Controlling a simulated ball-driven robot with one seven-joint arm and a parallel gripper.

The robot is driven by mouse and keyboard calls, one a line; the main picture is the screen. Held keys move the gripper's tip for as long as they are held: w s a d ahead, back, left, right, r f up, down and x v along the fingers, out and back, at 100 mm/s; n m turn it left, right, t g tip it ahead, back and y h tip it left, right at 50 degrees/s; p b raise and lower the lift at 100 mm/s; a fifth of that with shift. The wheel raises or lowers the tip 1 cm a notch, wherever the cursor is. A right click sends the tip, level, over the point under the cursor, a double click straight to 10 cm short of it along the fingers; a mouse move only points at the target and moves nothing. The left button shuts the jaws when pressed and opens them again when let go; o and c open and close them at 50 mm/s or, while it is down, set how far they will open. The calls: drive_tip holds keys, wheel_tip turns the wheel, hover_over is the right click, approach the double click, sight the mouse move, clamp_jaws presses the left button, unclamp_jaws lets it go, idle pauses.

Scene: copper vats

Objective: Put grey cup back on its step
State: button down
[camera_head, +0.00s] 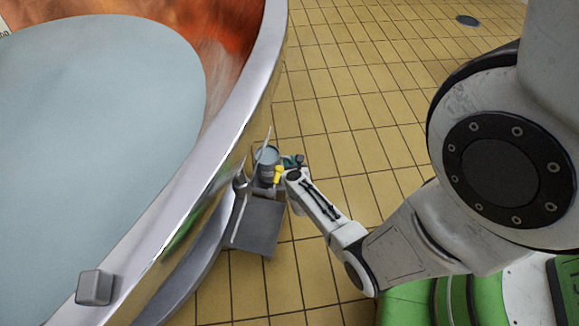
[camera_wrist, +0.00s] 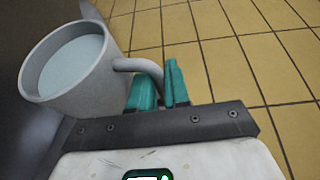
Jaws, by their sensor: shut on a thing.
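The grey cup (camera_wrist: 75,75) fills the upper left of the wrist view, with pale blue-grey liquid inside and its rim tilted in the picture. Its handle runs between the teal fingers of my gripper (camera_wrist: 160,82), which is shut on it. In the head view the cup (camera_head: 267,156) is small, close beside the vat's outer wall, with my gripper (camera_head: 292,161) at its right. A flat grey step (camera_head: 260,228) stands nearer to me, against the vat. I cannot tell whether the cup touches anything beneath it.
A large vat with a shiny metal rim (camera_head: 228,118), copper inner wall and pale liquid (camera_head: 90,130) fills the left. A grey block (camera_head: 95,288) sits on its rim. A yellow part (camera_head: 278,175) shows by the cup. Tiled floor (camera_head: 350,110) is open beyond; a drain (camera_head: 467,21) lies far off.

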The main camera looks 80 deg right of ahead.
drive_tip(key=shift+w+f, duration=0.1)
drive_tip(key=shift+f, duration=0.35)
drive_tip(key=shift+f+b, duration=0.2)
drive_tip(key=shift+b, duration=0.1)
drive_tip(key=c, duration=1.1)
unclamp_jaws()
drive_tip(key=shift+r, duration=0.1)
